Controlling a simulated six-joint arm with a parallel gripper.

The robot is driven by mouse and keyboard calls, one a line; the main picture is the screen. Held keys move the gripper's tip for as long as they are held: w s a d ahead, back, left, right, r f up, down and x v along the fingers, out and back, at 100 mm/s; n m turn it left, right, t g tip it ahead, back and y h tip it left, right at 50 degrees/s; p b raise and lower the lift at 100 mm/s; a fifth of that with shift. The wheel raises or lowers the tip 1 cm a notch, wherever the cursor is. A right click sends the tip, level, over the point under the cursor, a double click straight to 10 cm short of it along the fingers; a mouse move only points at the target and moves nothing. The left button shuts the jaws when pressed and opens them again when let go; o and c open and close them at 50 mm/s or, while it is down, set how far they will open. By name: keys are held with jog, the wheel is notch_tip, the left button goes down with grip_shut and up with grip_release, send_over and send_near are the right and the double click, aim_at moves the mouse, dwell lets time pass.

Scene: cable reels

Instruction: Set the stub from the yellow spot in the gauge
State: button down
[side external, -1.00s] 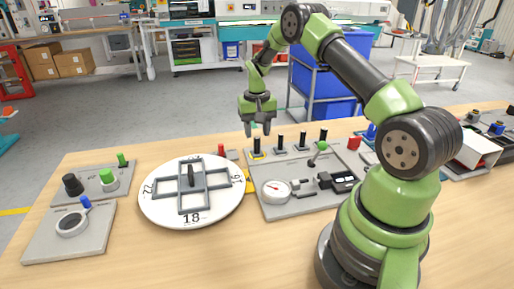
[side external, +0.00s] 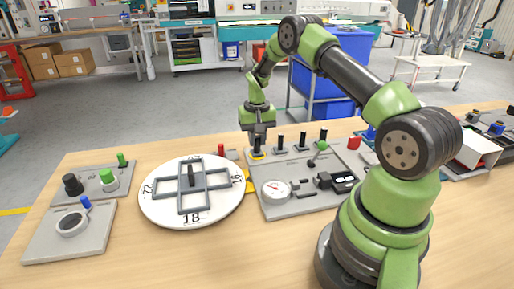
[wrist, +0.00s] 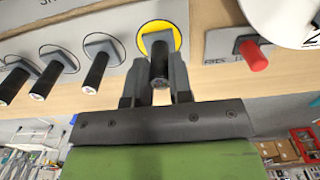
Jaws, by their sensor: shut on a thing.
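The black stub (wrist: 159,64) stands on the yellow spot (wrist: 148,38) in the wrist view. My gripper (wrist: 160,75) has one finger on each side of it and is shut on it. In the side view my gripper (side external: 257,146) is low over the yellow spot (side external: 257,156), at the back left corner of a grey plate (side external: 300,202). The fingers mostly hide the stub there. The gauge's round white dial (side external: 276,191) stands on this plate, with dark metal blocks (side external: 324,181) to its right and a green-knobbed lever (side external: 319,150) behind.
Several more black stubs (side external: 302,140) stand in a row right of my gripper. A white round turntable (side external: 160,212) with a grey cross frame sits left of the plate. The front table is clear.

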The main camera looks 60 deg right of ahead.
aim_at(258, 137)
notch_tip(258, 137, up, 7)
jog(key=shift+r, duration=0.2)
jog(key=shift+s, duration=0.15)
jog(key=shift+s, duration=0.35)
jog(key=s+a+r, duration=0.1)
jog(key=s+a, duration=0.2)
jog(key=s, duration=0.5)
jog(key=s+a, duration=0.3)
jog(key=s, duration=0.5)
jog(key=shift+s+a+f, duration=0.15)
jog(key=shift+s+f, duration=0.05)
jog(key=shift+f, duration=0.55)
jog(key=shift+s+a+f, duration=0.1)
jog(key=shift+s+f, duration=0.05)
jog(key=shift+f, duration=0.65)
jog(key=shift+s+a+f, duration=0.15)
jog(key=shift+s+f, duration=0.05)
jog(key=shift+f, duration=0.55)
